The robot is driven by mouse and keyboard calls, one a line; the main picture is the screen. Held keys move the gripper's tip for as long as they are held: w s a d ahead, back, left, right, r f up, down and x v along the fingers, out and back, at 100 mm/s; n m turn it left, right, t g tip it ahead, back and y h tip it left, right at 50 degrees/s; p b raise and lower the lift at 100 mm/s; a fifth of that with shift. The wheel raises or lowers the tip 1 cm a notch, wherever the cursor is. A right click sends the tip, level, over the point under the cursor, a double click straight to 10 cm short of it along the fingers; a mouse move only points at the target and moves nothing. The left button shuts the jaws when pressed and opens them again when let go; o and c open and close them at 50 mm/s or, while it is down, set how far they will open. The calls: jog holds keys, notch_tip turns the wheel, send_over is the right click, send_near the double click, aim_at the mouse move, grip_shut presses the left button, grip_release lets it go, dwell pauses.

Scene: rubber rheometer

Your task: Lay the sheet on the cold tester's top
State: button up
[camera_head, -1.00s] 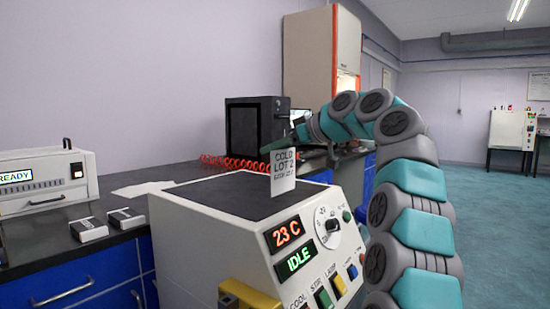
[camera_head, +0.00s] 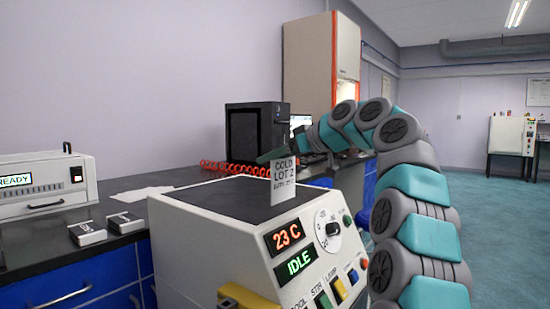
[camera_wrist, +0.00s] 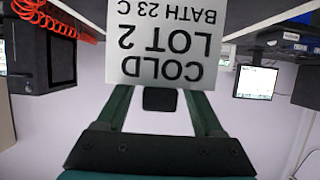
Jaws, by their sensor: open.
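A small white sheet (camera_head: 283,181) printed COLD LOT 2 stands upright over the right part of the cold tester's dark top (camera_head: 225,196). I cannot tell whether its lower edge touches that top. My gripper (camera_head: 275,156) is open at the sheet's upper edge. In the wrist view the sheet (camera_wrist: 165,45) appears upside down, reads BATH 23 C as well, and covers the ends of the two green fingers of my gripper (camera_wrist: 160,92). The tester (camera_head: 210,250) has a cream body and displays 23 C and IDLE.
A white instrument (camera_head: 45,185) showing READY stands on the dark counter at left, with two small boxes (camera_head: 87,230) before it. Pale paper (camera_head: 140,193) lies behind the tester. A black machine (camera_head: 257,130) and red coiled cord (camera_head: 225,166) stand farther back. Most of the tester's top is clear.

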jog(key=v, duration=1.2)
jog(key=shift+r+p, duration=0.35)
jog(key=shift+p, duration=0.1)
jog(key=shift+a, duration=0.1)
